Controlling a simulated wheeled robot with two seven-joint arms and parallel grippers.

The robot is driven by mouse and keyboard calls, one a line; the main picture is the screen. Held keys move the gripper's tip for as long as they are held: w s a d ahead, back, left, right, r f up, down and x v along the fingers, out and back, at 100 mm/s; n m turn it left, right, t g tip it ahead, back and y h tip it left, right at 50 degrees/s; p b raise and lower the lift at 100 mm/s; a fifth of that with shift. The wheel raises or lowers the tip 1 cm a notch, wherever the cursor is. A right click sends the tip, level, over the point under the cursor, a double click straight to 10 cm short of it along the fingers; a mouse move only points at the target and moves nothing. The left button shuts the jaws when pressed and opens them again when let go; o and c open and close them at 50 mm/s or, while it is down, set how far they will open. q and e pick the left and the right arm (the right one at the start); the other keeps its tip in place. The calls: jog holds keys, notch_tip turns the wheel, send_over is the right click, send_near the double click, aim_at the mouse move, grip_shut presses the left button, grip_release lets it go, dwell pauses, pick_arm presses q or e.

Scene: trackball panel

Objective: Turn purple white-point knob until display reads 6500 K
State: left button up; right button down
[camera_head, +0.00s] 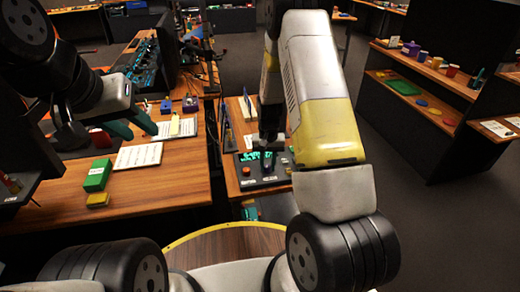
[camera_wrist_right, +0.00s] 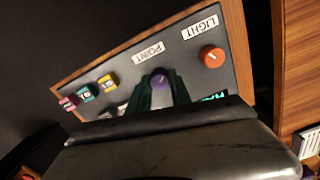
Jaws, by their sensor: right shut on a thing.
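The purple knob (camera_wrist_right: 160,80) sits on a dark grey panel (camera_wrist_right: 120,75) beside the label POINT in the right wrist view. My right gripper (camera_wrist_right: 162,90) has its dark green fingers on both sides of the knob and is shut on it. The green display (camera_wrist_right: 214,97) is mostly hidden behind the gripper body. In the head view, the panel (camera_head: 245,183) lies on a wooden desk, and its green display (camera_head: 252,156) is partly covered and too small to read. My left gripper (camera_head: 132,125) is open and empty above the left desk.
On the panel are an orange knob (camera_wrist_right: 212,56) by the label LIGHT and several small coloured buttons (camera_wrist_right: 88,93). The left desk holds a green box (camera_head: 97,175), a yellow block (camera_head: 97,200) and papers (camera_head: 138,156). A shelf (camera_head: 440,100) stands at the right beyond open floor.

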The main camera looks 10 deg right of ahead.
aim_at(268, 166)
jog(key=shift+m, duration=1.2)
jog(key=c, duration=1.2)
grip_release()
jog(key=shift+o, duration=0.2)
notch_tip(268, 166, up, 8)
jog(key=shift+f, duration=0.1)
